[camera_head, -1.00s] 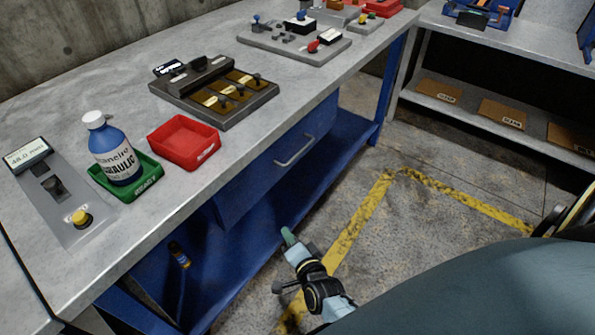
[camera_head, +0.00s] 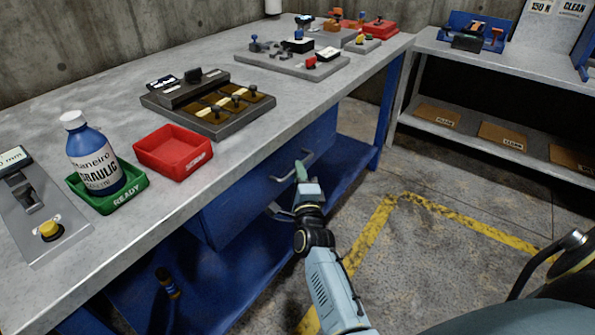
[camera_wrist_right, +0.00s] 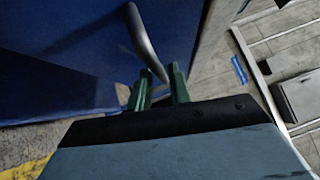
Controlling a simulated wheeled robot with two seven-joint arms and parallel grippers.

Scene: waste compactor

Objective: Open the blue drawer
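The blue drawer (camera_head: 245,207) is under the workbench top and looks shut, its front nearly in line with the bench edge. Its silver bar handle (camera_head: 305,157) also shows in the right wrist view (camera_wrist_right: 146,42). My right gripper (camera_head: 300,172) is at the handle in the head view. In the right wrist view its two green fingers (camera_wrist_right: 160,88) are apart, with the handle's lower end at or just beyond the gap. I cannot tell whether they touch it. My left gripper is not in view.
The bench top (camera_head: 100,240) carries a green tray (camera_head: 125,198) with a blue bottle (camera_head: 93,160), a red tray (camera_head: 172,152) and a dark panel (camera_head: 208,103). A blue lower shelf (camera_head: 235,270) runs below the drawer. The floor (camera_head: 430,260) to the right is clear.

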